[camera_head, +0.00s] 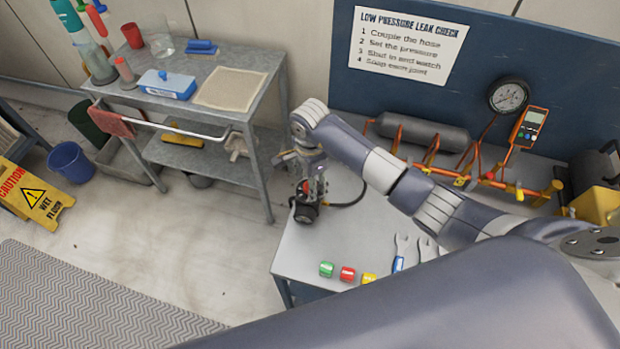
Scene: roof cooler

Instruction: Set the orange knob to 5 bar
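My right arm comes in from the right, and its gripper (307,187) is at the left end of the workbench (325,240). It is over or against a small black device with a round face (305,213). A small red-orange part (303,187) shows between the gripper and this device; I cannot tell whether it is the orange knob. The fingers are too small and overlapped to tell open from shut. A round dial gauge (508,96) is on the blue back panel, its reading too small to read. My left gripper is not in view.
An orange pipe manifold (460,180), a grey cylinder (423,133) and an orange handheld meter (530,127) are at the back. Green (326,269), red (347,273) and yellow (369,278) pieces and wrenches (402,250) lie at the front. A grey cart (255,60) stands left.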

